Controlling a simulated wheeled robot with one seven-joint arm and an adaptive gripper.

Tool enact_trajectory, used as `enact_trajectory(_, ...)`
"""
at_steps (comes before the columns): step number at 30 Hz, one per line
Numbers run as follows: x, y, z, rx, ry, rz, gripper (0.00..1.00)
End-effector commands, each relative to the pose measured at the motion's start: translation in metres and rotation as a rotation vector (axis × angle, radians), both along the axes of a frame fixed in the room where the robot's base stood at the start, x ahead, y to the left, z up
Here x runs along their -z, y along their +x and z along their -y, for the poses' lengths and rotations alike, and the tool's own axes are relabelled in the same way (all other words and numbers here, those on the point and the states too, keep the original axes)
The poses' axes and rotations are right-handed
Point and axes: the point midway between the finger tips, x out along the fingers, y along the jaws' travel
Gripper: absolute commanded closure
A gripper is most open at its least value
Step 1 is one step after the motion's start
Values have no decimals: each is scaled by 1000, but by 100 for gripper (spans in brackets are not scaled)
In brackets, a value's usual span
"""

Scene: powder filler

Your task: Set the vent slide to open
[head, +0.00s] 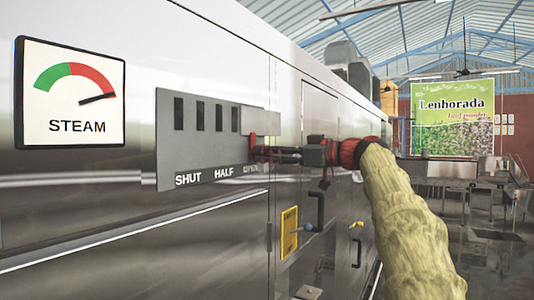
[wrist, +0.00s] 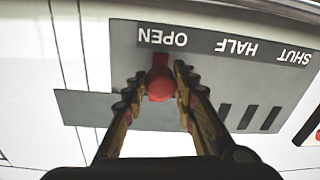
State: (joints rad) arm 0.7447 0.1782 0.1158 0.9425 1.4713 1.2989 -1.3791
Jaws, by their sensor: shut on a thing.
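The vent slide is a grey plate (head: 262,122) on a panel (head: 170,145) marked SHUT, HALF and OPEN. It reaches past the panel's right end, leaving several dark slots uncovered. The wrist view shows the panel upside down, with the slide plate (wrist: 85,105) out past the OPEN end. The slide's red knob (wrist: 160,85) and its red pointer tab line up with the word OPEN (wrist: 162,38). My gripper (wrist: 158,90) is shut on the knob, one finger on each side. In the head view my gripper (head: 268,153) comes in from the right and partly hides OPEN.
A STEAM gauge (head: 70,95) left of the panel has its needle in the red. Right of the panel are a machine door with a black handle (head: 316,210) and a yellow tag (head: 289,232). Open floor lies at the far right.

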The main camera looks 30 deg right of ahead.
Motion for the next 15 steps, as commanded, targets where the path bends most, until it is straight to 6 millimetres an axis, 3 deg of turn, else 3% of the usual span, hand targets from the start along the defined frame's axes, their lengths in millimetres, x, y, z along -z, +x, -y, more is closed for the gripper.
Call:
enact_trajectory(10, -2, 0, 1, 4, 1, 4, 54)
enact_trajectory(15, -2, 0, 1, 4, 0, 3, 53)
